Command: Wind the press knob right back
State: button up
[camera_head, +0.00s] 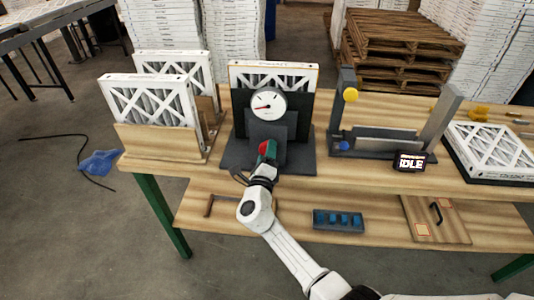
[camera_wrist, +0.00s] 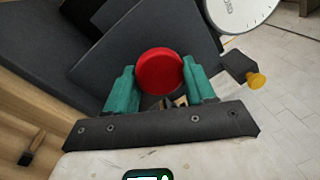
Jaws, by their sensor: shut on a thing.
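The press (camera_head: 300,140) is a dark grey fixture in the middle of the bench, with a round white dial (camera_head: 268,104) above its front. The dial's red needle points left. The red press knob (camera_wrist: 160,71) is a round disc on the press front; in the head view it is partly covered by my gripper (camera_head: 266,152). In the wrist view my gripper (camera_wrist: 161,84) has its green fingers on either side of the knob, shut on it. A boxed filter (camera_head: 300,68) stands in the press behind the dial.
White filters (camera_head: 150,100) stand in a wooden rack at the left. At the right are a grey frame with a yellow knob (camera_head: 351,95), a display (camera_head: 410,161) reading IDLE, and a flat filter (camera_head: 490,148). A blue-filled tray (camera_head: 338,220) lies on the lower shelf.

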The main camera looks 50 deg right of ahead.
jog(key=o, duration=1)
jog(key=shift+r, duration=0.1)
jog(key=shift+a, duration=0.1)
jog(key=b+v, duration=0.1)
jog(key=v, duration=0.9)
jog(key=shift+s+a, duration=0.2)
jog(key=shift+a, duration=0.05)
